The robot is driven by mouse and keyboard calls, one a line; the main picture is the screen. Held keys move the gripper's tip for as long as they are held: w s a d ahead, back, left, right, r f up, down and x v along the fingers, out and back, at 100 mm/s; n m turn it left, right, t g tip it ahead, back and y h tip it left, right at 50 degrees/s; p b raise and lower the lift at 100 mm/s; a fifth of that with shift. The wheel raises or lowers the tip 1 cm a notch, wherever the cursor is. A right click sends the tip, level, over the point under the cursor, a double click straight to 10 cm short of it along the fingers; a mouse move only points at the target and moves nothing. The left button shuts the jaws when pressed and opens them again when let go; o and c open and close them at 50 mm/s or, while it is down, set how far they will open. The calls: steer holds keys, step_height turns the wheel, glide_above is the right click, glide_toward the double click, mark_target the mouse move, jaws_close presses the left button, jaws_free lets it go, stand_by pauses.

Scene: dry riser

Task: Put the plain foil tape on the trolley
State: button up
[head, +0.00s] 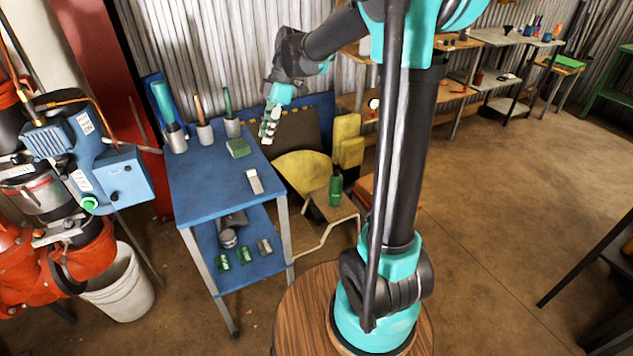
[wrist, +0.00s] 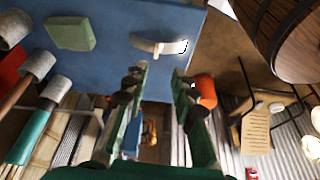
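The blue trolley (head: 207,187) stands left of my arm, with a top and a lower shelf. On the lower shelf are a small grey roll-like item (head: 264,246), which may be the plain foil tape, and two green ones (head: 223,262) (head: 243,255). They are too small to identify surely. My gripper (head: 268,130) hangs near the top's back right edge. In the wrist view my gripper (wrist: 160,72) is open, with nothing between its fingers. The trolley top (wrist: 120,60) lies beyond the fingertips there.
A dark item (head: 230,230) is on the lower shelf. A green bottle (head: 335,187) stands right of the trolley. The top's front left is clear.

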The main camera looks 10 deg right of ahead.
steer(key=s+d+f+m+t+h, duration=0.2)
steer(key=s+d+f+m, duration=0.5)
steer(key=s+m, duration=0.3)
steer(key=s+d+f+m+t+h, duration=0.2)
steer(key=s+d+f+m+t, duration=0.1)
steer(key=s+d+f+m, duration=0.4)
steer(key=s+d+m, duration=0.3)
